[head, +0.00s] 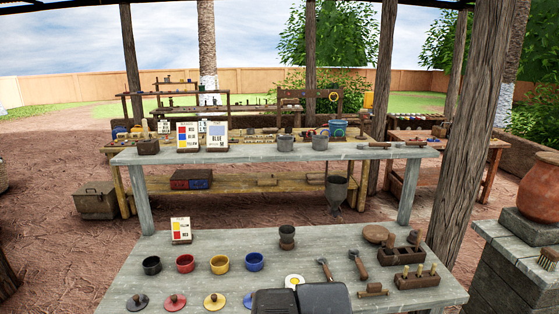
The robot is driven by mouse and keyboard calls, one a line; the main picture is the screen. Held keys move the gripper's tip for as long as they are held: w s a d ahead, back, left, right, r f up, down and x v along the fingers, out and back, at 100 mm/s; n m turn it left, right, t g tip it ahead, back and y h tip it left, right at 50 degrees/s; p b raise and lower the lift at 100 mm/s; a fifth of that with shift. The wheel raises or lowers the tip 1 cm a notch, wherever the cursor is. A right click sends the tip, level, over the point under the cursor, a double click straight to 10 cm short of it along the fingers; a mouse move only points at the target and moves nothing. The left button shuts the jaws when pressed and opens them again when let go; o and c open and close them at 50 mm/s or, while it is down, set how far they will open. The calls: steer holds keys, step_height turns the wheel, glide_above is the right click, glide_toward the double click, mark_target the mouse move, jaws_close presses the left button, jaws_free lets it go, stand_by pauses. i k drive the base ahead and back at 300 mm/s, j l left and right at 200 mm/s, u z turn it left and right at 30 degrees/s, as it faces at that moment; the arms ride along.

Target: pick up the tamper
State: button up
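I cannot tell for sure which piece is the tamper. On the near grey table (215,262), a tool with a short handle and a brown head (358,264) lies right of centre. A similar metal-and-wood tool (324,269) lies just left of it. A small wooden piece with a bar handle (373,290) lies nearer the front edge. All are small in the picture, and nothing of mine touches them. My gripper's fingers are not in view. A dark grey boxy part of my own body covers the table's front middle and hides what is behind it.
Black (151,265), red (185,263), yellow (219,264) and blue (254,262) cups stand in a row, with knobbed discs before them. A dark goblet (287,237) stands behind. Wooden holders (416,277) crowd the right. A post (470,140) rises beyond the right edge.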

mark_target(390, 246)
steer(key=i+l+u, duration=0.1)
steer(key=l, duration=0.2)
steer(key=i+l+u, duration=0.1)
steer(key=i+l, duration=0.15)
steer(key=i+l+u, duration=0.15)
steer(key=l, duration=0.3)
steer(key=i+l+u, duration=0.1)
steer(key=l, duration=0.25)
steer(key=i+l+u, duration=0.1)
steer(key=l, duration=0.25)
